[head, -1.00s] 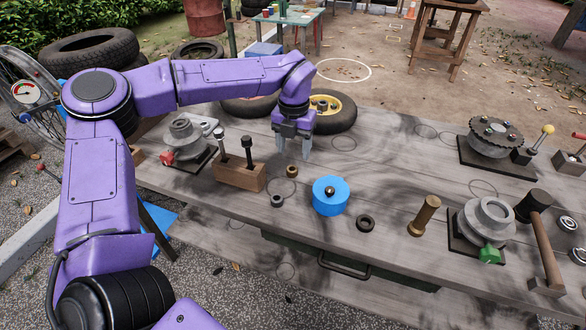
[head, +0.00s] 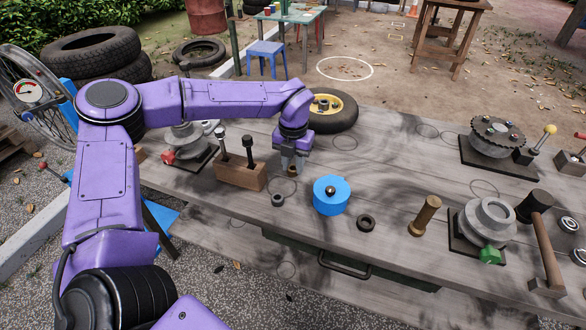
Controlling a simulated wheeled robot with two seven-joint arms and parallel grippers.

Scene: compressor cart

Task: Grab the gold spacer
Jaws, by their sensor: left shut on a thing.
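The gold spacer (head: 292,171) is a small brass-coloured ring on the grey wooden table, left of the middle. My left gripper (head: 292,168) points down over it, with its fingers around the spacer and shut on it. The fingers hide part of the ring. It looks to be at table height; I cannot tell whether it touches the wood. My right gripper is not in view.
A wooden block with two upright bolts (head: 240,173) stands close to the left of the gripper. A blue round container (head: 330,195), a grey ring (head: 278,200) and a dark ring (head: 366,223) are nearby. Bare table (head: 400,165) lies to the right.

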